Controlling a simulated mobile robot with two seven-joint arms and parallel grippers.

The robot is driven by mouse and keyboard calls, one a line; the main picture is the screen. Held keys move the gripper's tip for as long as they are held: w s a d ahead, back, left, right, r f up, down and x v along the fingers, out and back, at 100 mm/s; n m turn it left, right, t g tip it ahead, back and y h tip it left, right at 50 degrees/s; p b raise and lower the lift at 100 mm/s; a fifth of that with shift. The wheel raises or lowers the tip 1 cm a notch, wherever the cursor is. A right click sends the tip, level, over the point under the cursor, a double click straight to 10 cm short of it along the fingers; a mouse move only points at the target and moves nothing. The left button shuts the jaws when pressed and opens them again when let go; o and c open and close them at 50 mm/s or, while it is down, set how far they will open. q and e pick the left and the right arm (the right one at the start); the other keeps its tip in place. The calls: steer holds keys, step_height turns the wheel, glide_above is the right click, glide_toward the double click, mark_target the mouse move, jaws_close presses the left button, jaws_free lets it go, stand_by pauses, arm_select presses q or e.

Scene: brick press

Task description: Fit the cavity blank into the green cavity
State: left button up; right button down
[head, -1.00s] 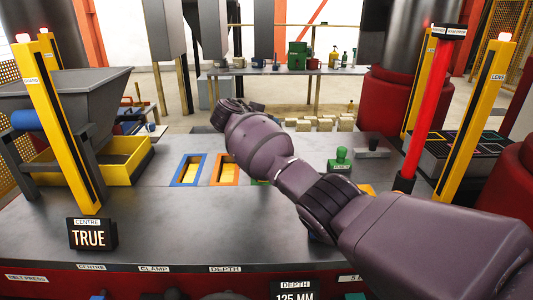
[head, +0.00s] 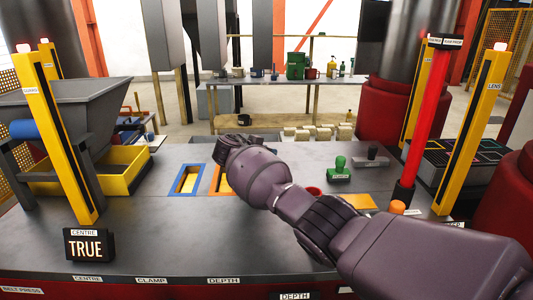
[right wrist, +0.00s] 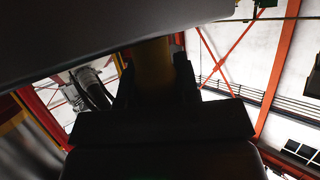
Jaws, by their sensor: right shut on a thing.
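My right arm reaches across the steel bench in the head view, with its wrist (head: 236,145) over the far middle of the bench. My right gripper (right wrist: 155,70) shows dark in the right wrist view, its fingers shut on a yellow-brown piece (right wrist: 153,62), which looks like the cavity blank. In the head view the arm hides the gripper's fingers and the piece. The green cavity cannot be seen; the arm covers that part of the bench. A blue-framed cavity (head: 177,187) and a partly covered orange-framed cavity (head: 212,187) lie left of the arm. My left gripper is out of view.
A yellow tray (head: 112,187) and yellow posts (head: 68,135) stand at the left. A green-handled stamp (head: 340,170), a red post (head: 425,125) and another yellow post (head: 470,135) stand at the right. A grey slab (right wrist: 90,35) fills the upper left of the wrist view.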

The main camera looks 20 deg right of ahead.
steer(key=c, duration=1.3)
jaws_free()
steer(key=shift+f, duration=0.15)
steer(key=o, duration=0.5)
steer(key=shift+c, duration=0.2)
steer(key=shift+r, duration=0.25)
steer(key=v, duration=1.2)
steer(key=shift+s+f, duration=0.2)
